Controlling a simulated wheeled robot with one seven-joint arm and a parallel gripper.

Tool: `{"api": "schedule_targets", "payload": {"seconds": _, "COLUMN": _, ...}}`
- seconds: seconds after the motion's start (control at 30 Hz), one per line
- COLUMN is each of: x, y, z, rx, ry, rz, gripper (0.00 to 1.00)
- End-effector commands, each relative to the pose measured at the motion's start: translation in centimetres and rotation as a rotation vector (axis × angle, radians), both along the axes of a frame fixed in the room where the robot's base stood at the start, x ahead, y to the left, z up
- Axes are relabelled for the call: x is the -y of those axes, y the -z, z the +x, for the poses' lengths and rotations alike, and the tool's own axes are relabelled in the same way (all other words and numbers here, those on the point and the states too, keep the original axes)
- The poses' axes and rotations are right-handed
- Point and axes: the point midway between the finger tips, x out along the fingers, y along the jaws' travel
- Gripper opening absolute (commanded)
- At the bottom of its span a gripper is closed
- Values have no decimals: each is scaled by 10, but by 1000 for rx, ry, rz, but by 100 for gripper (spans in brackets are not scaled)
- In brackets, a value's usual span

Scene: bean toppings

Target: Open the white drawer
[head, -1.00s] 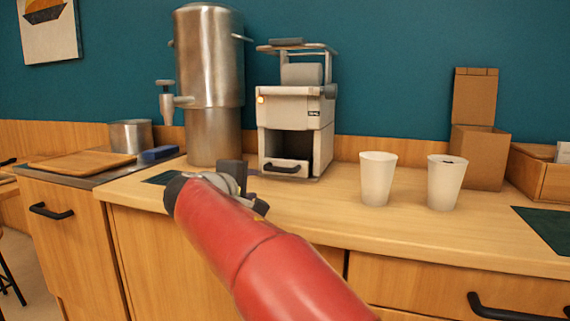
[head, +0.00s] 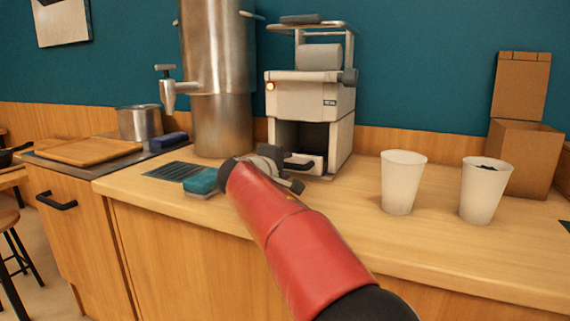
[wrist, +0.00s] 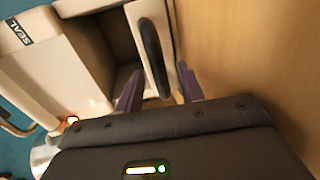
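The white drawer (head: 302,163) is a low front with a dark handle, at the bottom of the white boxy machine (head: 311,98) in the head view. In the wrist view the white drawer front (wrist: 172,30) carries a long black handle (wrist: 152,60). My gripper (wrist: 160,86) has its two purple fingers spread apart, with the near end of the handle showing between them. I see no finger clearly pressing on the handle. In the head view my gripper (head: 280,172) is at the drawer front, and my wrist partly hides it.
Two white cups (head: 403,182) (head: 484,190) stand to the right on the wooden counter (head: 340,212). A teal sponge (head: 201,181) lies left of my wrist. A tall metal urn (head: 218,80) stands left of the machine, a cardboard box (head: 524,150) at the right.

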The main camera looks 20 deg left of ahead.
Motion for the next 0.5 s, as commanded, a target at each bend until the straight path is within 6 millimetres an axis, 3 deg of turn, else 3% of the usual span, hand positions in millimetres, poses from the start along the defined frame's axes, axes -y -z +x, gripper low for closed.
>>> {"api": "schedule_targets", "payload": {"seconds": 0.33, "x": 1, "y": 1, "z": 5, "rx": 0, "ry": 0, "rz": 0, "gripper": 37}}
{"api": "schedule_targets", "payload": {"seconds": 0.5, "x": 1, "y": 1, "z": 5, "rx": 0, "ry": 0, "rz": 0, "gripper": 14}}
